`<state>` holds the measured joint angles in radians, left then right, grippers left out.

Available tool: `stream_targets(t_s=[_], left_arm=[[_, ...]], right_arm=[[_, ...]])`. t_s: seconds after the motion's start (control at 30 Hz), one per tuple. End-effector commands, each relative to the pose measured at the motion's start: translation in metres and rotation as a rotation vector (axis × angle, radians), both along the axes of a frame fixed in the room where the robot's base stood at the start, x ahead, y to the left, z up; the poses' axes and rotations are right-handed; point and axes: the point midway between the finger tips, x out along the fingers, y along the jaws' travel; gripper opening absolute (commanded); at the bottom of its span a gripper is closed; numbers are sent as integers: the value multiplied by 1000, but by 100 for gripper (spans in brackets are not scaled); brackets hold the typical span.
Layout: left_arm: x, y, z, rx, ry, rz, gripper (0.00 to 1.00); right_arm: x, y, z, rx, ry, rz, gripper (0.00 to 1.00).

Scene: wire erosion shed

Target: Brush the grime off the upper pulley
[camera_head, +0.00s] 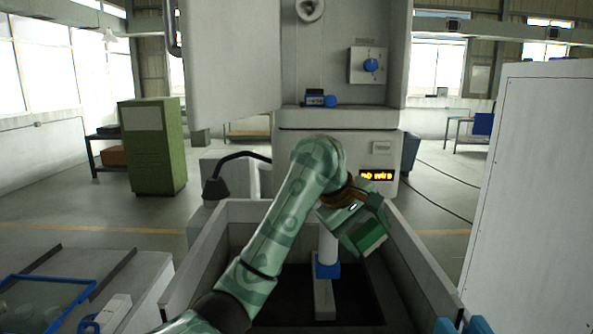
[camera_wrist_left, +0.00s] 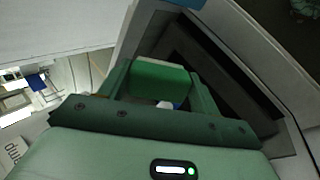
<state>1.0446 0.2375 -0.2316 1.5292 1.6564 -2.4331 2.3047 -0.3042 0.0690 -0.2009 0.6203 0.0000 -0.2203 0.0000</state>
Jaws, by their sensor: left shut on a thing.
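A round pale wheel with a dark centre, which looks like the upper pulley (camera_head: 310,8), is on the machine's column at the top edge of the head view, partly cut off. I cannot make out grime on it. My left gripper (camera_head: 366,230) is over the tank, well below and to the right of the pulley. It is shut on a green block that looks like a brush (camera_wrist_left: 160,78), seen between the fingers in the left wrist view. A pale strip shows along the block's lower edge in the head view.
The grey tank (camera_head: 430,270) has raised walls. A white post with a blue collar (camera_head: 328,270) stands inside it, close to my gripper. A large pale panel (camera_head: 232,60) hangs left of the pulley. A black gooseneck lamp (camera_head: 214,187) stands left of my arm.

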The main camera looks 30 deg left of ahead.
Motion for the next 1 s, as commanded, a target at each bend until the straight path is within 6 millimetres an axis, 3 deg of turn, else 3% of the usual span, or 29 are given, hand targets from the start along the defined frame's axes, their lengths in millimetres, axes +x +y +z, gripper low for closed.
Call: stream_targets(t_s=[0.03, 0.1, 0.27, 0.4, 0.5, 0.6, 0.73, 0.83, 1.0], left_arm=[[6, -1, 45, -44, -50, 75, 45], [14, 9, 94, -90, -126, 213, 45], [24, 41, 202, -153, -332, 524, 45], [23, 78, 296, -162, -554, 776, 45], [18, 106, 354, -142, -708, 916, 45], [13, 131, 398, -111, -838, 1015, 45], [7, 151, 436, -79, -961, 1087, 45], [5, 159, 446, -64, -1009, 1112, 45], [11, 167, 448, -54, -1027, 1122, 45]], right_arm=[[1, 0, 18, 0, -2, 0, 0], [2, -1, 31, -2, -4, 1, 0], [4, -5, 64, -7, -9, 2, 0], [6, -10, 97, -12, -11, 4, 0], [7, -11, 122, -14, -13, 4, 0], [7, -11, 146, -14, -13, 4, 0], [7, -11, 168, -15, -14, 3, 0], [7, -11, 175, -14, -15, 3, 0], [8, -10, 177, -13, -15, 2, 0]])
